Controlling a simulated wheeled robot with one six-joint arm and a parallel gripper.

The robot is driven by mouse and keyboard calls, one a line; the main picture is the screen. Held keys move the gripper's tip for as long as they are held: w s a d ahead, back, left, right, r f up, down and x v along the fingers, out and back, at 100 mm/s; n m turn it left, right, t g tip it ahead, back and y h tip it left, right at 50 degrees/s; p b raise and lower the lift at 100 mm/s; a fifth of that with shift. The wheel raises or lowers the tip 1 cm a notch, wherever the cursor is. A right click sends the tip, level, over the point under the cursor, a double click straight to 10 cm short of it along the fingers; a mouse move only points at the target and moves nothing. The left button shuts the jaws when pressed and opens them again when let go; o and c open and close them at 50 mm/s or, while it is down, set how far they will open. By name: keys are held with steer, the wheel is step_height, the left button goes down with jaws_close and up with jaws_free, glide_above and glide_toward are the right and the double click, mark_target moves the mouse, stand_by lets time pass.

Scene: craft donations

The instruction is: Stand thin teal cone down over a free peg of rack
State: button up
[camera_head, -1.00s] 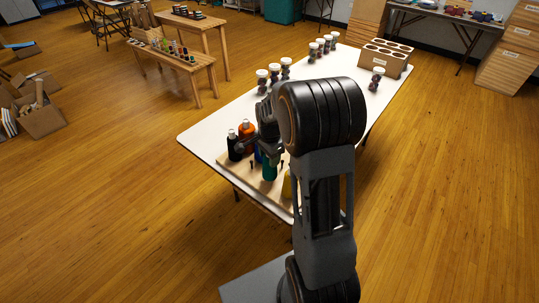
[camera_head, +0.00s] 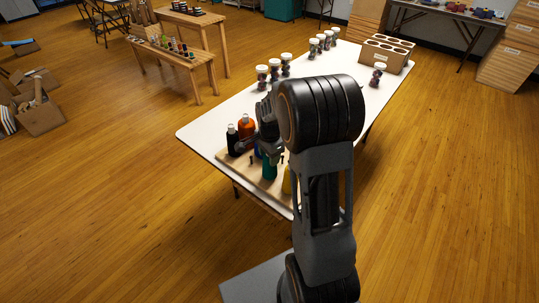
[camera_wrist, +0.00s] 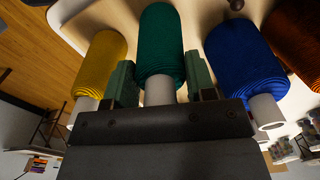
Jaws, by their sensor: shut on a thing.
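The thin teal cone (camera_wrist: 160,50) is between the two fingers of my gripper (camera_wrist: 160,85) in the wrist view, its white core end toward the palm. It also shows in the head view (camera_head: 269,169), upright at the wooden rack (camera_head: 228,165). I cannot tell whether its base touches the board. Two dark bare pegs show on the rack, one on each side of the teal cone. A yellow cone (camera_wrist: 100,62) is left of it and a blue cone (camera_wrist: 245,60) right of it in the wrist view. My wrist hides part of the rack.
An orange cone (camera_head: 247,128) and a black cone (camera_head: 232,140) stand at the rack's far left. Several white-lidded jars (camera_head: 274,66) and a wooden carrier (camera_head: 387,55) stand farther back on the white table (camera_head: 215,115). Its middle left is clear.

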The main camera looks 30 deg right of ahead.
steer(key=shift+f, duration=0.2)
steer(key=o, duration=1.2)
steer(key=shift+o, duration=0.2)
